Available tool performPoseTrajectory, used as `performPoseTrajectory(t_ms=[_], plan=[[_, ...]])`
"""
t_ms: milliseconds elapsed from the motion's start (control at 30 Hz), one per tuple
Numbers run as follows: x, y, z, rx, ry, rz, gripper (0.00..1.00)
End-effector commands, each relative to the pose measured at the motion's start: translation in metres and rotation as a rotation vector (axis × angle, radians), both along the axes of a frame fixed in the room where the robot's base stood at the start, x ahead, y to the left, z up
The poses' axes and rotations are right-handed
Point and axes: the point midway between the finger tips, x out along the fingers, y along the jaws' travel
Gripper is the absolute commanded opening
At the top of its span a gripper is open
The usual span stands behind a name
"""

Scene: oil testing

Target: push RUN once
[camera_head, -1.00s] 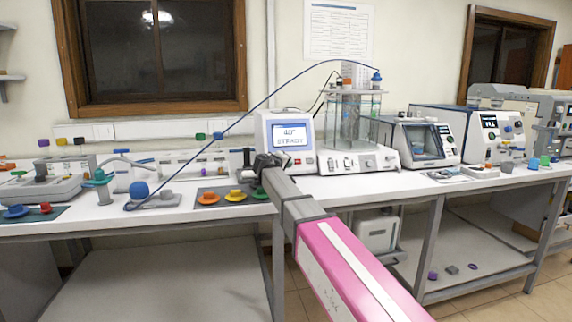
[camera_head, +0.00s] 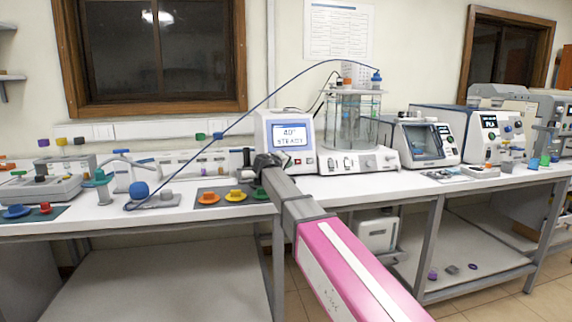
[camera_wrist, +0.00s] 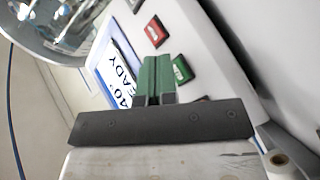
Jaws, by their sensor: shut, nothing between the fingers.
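The white control unit (camera_head: 265,124) stands on the bench in the head view, and its screen (camera_head: 293,136) reads 40° and STEADY. In the wrist view its screen (camera_wrist: 118,72) shows at a tilt, with part of the same text. A green button (camera_wrist: 182,69) and a red button (camera_wrist: 156,31) sit beside the screen. Their small white markings are too small to read surely. My gripper (camera_wrist: 157,60) is shut and empty, its green fingers over the panel close to the green button. I cannot tell whether they touch it. In the head view my gripper (camera_head: 266,160) is in front of the unit's lower front.
A glass bath (camera_head: 355,118) on a white base stands right of the unit. A blue cable (camera_head: 262,98) arches over the unit to it. Coloured knobs (camera_head: 236,195) lie on a dark mat to the left. More instruments (camera_head: 420,142) stand to the right.

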Motion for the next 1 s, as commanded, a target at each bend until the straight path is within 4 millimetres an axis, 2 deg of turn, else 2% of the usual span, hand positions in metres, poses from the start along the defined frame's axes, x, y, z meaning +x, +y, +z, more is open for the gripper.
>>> performPoseTrajectory(t_ms=[267, 1000], plan=[[0.0074, 0.002, -0.0027, 0.0, 0.0, 0.0, 0.0], [0.0107, 0.0029, -0.0041, 0.0, 0.0, 0.0, 0.0]])
